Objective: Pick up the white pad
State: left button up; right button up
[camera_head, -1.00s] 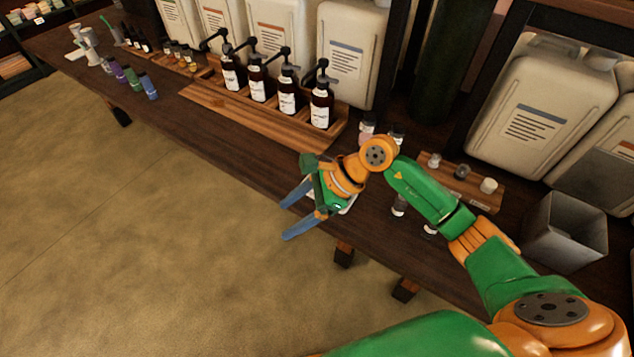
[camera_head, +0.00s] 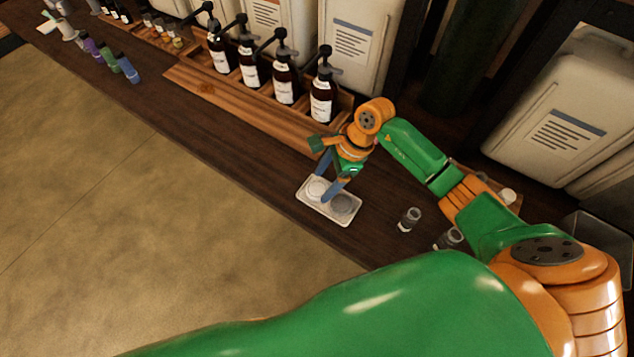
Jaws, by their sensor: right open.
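The white pad (camera_head: 316,188) is a round disc in the left part of a small white tray (camera_head: 322,211) on the dark wooden table. A grey round pad (camera_head: 343,205) lies beside it in the same tray. My right gripper (camera_head: 328,189) is over the tray with its two blue fingers pointing down, spread apart. One finger is by the white pad and the other is in front of the grey pad. I cannot tell whether the fingers touch either pad. My left gripper is out of view.
Brown pump bottles (camera_head: 285,79) stand in a wooden rack (camera_head: 240,108) behind the tray. Small glass jars (camera_head: 409,219) stand to its right. Coloured bottles (camera_head: 127,68) are at far left. The table (camera_head: 215,140) left of the tray is clear.

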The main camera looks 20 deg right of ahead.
aim_at(317, 190)
jog(key=shift+x, duration=1.2)
jog(key=shift+w+d+f, duration=0.1)
jog(key=shift+w+f, duration=0.05)
jog(key=shift+w, duration=0.15)
jog(key=shift+s, duration=0.1)
grip_shut()
